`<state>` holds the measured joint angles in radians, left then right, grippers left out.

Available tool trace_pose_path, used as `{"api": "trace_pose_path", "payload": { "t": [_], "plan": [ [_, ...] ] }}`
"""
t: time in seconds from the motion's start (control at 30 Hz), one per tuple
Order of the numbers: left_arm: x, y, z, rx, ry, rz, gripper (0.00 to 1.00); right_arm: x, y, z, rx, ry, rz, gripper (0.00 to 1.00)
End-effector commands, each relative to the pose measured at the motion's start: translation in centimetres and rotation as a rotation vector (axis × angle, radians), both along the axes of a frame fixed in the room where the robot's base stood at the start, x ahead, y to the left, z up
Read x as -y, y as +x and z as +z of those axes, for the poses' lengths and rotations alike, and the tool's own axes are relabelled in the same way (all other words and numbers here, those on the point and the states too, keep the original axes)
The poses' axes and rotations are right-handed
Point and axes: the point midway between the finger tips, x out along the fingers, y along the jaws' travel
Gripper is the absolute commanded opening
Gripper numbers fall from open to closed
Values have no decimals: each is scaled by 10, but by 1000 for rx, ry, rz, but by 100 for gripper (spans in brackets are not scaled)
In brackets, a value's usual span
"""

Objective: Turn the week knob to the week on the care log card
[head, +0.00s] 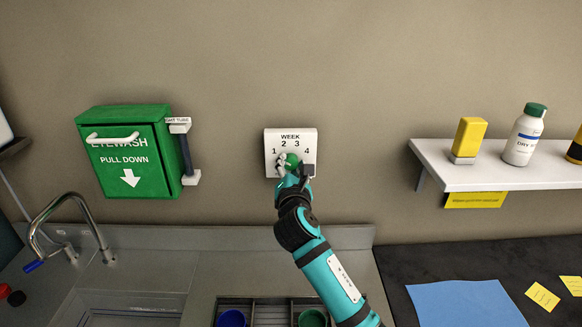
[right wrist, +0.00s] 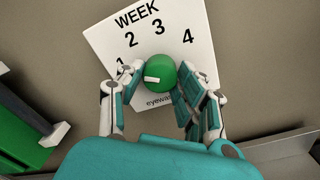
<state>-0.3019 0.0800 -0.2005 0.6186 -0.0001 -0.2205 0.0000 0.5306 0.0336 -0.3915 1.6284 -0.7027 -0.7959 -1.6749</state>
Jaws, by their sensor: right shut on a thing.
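The white week plate (head: 307,135) is on the wall, with numbers 1 to 4 in an arc under the word WEEK; it also shows tilted in the right wrist view (right wrist: 205,62). A round green week knob (head: 292,158) is at its middle. In the right wrist view the knob (right wrist: 164,67) has a white mark pointing left, roughly toward the side of the 1. My right gripper (head: 290,168) is shut on the knob, a finger on either side (right wrist: 160,88). I cannot make out a care log card. My left gripper is not in view.
A green eyewash box (head: 125,155) with a white handle is on the wall at left. A white shelf (head: 500,178) at right holds bottles. A tap (head: 70,225) stands by the sink. Yellow notes (head: 542,296) and a blue sheet (head: 465,304) lie on the dark counter.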

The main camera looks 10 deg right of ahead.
Motion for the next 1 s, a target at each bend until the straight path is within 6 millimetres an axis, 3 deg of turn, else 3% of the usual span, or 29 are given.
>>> {"api": "trace_pose_path", "payload": {
  "t": [0.37, 1.0],
  "plan": [
    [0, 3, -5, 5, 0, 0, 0, 0, 0, -2, 24, 128, 0, 3],
    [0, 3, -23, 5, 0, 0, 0, 0, 0, -3, 116, 582, -2, 3]
  ]
}}
